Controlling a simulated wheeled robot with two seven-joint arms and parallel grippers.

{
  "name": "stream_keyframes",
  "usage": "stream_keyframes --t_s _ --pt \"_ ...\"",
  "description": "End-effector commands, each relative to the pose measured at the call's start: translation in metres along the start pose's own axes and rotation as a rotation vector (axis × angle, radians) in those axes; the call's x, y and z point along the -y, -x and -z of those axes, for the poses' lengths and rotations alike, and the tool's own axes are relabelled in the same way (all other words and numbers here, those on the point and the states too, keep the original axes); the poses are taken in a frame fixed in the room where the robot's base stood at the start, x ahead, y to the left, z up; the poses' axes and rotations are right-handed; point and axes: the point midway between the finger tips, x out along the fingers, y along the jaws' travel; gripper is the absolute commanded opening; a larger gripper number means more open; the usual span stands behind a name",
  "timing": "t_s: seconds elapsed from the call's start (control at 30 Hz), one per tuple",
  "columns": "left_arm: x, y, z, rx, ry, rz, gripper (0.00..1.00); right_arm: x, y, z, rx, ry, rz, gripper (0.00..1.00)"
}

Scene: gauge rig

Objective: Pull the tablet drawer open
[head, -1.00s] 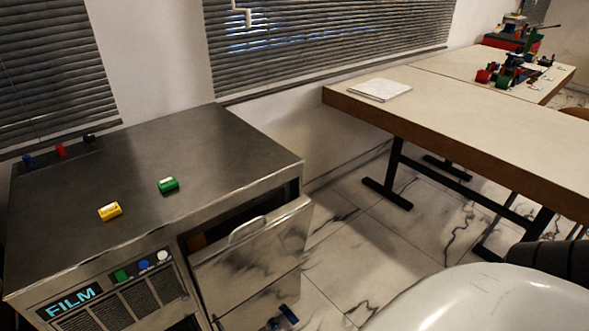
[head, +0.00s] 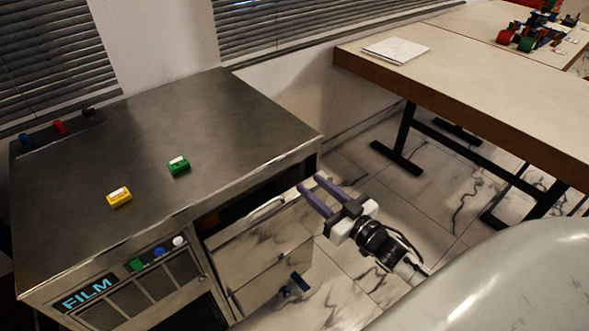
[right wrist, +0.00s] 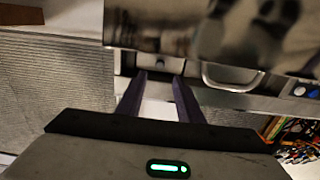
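The metal FILM cabinet (head: 225,125) stands at the left in the head view. A shiny drawer front (head: 262,238) with a bar handle (head: 265,209) is on its right-hand part, below a dark gap. My right gripper (head: 309,182) has purple fingers, open and empty, by the cabinet's right front corner, right of the handle. In the right wrist view, a pale loop handle (right wrist: 232,80) lies right of my open fingers (right wrist: 159,76), apart from them. My left gripper is not in view.
A yellow block (head: 119,197) and a green block (head: 179,166) lie on the cabinet top. Coloured knobs (head: 159,251) line its front. A long table (head: 490,105) stands to the right, with marble floor between.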

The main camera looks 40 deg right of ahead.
Motion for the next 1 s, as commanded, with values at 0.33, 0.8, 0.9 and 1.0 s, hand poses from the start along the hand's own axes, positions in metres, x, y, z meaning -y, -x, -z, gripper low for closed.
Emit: stream_keyframes --t_s 0.33,0.8,0.9,1.0 --pt "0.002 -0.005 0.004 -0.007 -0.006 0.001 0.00 0.000 -0.063 0.000 0.000 0.000 -0.001 0.33" --pt "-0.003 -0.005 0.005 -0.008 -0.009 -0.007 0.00 0.001 -0.082 -0.001 0.002 0.000 0.000 0.33" --pt "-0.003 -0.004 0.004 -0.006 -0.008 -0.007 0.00 0.001 -0.081 -0.001 0.002 0.000 0.000 0.22" --pt "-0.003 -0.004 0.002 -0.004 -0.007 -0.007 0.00 0.001 -0.081 -0.001 0.002 0.000 0.000 0.05"
